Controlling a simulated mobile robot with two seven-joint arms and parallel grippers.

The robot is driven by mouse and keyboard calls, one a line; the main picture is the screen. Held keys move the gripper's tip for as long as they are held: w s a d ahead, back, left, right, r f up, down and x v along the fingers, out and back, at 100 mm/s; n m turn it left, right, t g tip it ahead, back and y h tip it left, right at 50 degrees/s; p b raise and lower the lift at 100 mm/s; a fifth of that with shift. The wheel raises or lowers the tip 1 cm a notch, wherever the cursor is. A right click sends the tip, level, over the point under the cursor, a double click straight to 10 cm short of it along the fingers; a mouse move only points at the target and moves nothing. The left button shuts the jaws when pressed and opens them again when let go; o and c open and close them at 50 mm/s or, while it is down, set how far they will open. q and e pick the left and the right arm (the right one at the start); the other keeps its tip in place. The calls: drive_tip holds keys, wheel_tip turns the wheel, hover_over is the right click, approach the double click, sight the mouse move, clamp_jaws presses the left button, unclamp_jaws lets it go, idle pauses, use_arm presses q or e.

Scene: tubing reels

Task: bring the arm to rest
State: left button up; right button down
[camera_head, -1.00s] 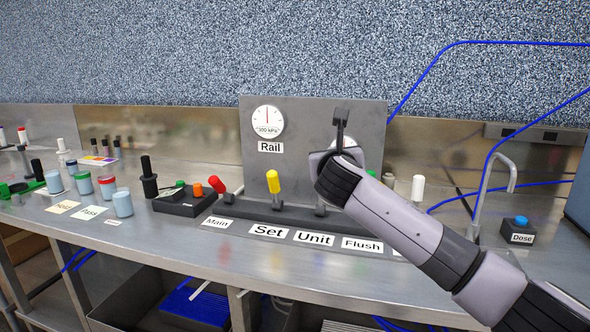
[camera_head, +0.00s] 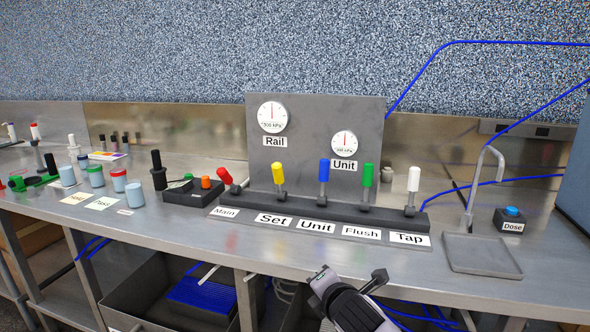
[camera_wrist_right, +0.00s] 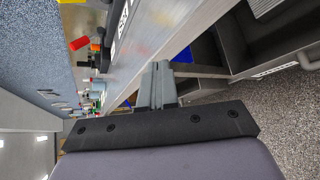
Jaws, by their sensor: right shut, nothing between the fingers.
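My right arm comes in at the bottom middle of the head view. Its gripper (camera_head: 320,277) is in front of the bench's front edge, apart from the levers and labels. In the right wrist view the gripper's grey fingers (camera_wrist_right: 157,84) are together, with nothing between them. The bench edge and the space under it lie beyond the fingers. My left gripper is not in view.
The bench (camera_head: 200,243) carries a panel with two gauges. Before it are levers: red (camera_head: 225,176) tilted left, yellow (camera_head: 279,171), blue (camera_head: 324,170), green (camera_head: 368,175), white (camera_head: 413,180). A tray (camera_head: 480,255) and Dose button (camera_head: 512,211) stand right; jars stand left.

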drive_tip(key=s+d+f+m+g, duration=0.1)
drive_tip(key=s+d+f+m, duration=0.1)
drive_tip(key=s+f+m, duration=0.55)
drive_tip(key=s+d+f+m, duration=0.4)
drive_tip(key=s+m, duration=0.1)
drive_tip(key=s, duration=0.3)
drive_tip(key=s+d+f+m+g, duration=0.1)
drive_tip(key=s+d+f+m, duration=0.3)
drive_tip(key=s, duration=0.5)
drive_tip(key=s+d+f+m+h, duration=0.1)
drive_tip(key=s+d+f+m, duration=0.4)
drive_tip(key=s+m, duration=0.3)
drive_tip(key=shift+s+f, duration=0.2)
drive_tip(key=shift+s, duration=0.25)
